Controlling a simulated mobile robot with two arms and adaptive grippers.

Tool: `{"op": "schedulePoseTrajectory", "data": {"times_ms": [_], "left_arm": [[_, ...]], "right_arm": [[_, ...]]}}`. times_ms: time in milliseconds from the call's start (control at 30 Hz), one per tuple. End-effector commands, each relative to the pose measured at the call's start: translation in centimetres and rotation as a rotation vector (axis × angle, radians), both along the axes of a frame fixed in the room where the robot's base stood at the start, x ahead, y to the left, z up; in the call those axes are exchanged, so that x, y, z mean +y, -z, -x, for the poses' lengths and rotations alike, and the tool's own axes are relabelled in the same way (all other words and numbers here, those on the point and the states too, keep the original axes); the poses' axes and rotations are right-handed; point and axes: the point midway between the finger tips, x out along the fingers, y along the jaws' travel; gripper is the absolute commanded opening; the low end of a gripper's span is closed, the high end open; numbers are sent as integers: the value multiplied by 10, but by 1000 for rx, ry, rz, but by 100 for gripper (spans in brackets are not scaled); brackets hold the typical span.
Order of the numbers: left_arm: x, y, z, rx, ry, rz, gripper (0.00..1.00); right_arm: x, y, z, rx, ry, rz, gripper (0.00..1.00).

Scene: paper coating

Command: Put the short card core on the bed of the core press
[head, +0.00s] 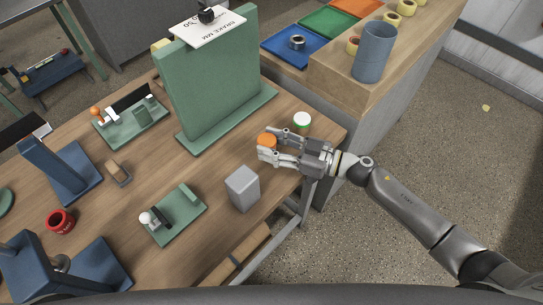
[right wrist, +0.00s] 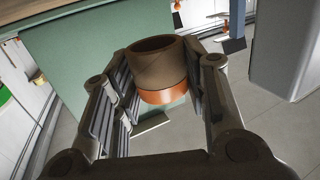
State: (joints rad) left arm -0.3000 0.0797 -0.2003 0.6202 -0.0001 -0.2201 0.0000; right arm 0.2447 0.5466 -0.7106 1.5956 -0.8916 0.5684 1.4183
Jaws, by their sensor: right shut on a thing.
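My right gripper (head: 268,150) is shut on a short card core with an orange end (head: 267,140), held above the right part of the bench. In the right wrist view the core is a hollow brown tube (right wrist: 160,65) with an orange band at its lower end, between the fingers (right wrist: 165,95). Dark blue devices stand at the left: an upright one with a flat base (head: 62,170) and one at the bottom left with a flat plate (head: 100,270). I cannot tell for sure which is the core press. My left gripper is not in view.
A tall green panel (head: 215,75) stands behind the gripper. A grey block (head: 242,188), a green fixture (head: 185,212), a red roll (head: 60,221) and a green-and-white roll (head: 302,122) stand on the wooden bench (head: 215,180). A side counter (head: 340,75) holds trays and a grey cylinder.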

Motion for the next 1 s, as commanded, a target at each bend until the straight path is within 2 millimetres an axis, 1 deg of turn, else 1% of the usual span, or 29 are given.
{"op": "schedulePoseTrajectory", "data": {"times_ms": [133,200,233,333,467,700,867,900,1000], "left_arm": [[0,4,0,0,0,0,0],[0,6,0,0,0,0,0],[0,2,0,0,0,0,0],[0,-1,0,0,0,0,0],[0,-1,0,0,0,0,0],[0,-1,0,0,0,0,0],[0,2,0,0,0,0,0],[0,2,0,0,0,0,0],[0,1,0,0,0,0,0]], "right_arm": [[0,18,0,2,1,-2,21],[1,32,0,5,2,-2,21],[0,32,0,2,1,-2,21],[0,42,0,1,1,0,21],[0,48,0,-2,0,1,21],[0,49,0,-2,0,1,21],[0,54,0,-1,0,0,21],[0,53,0,-1,0,0,45],[0,52,0,-1,0,0,58]]}}
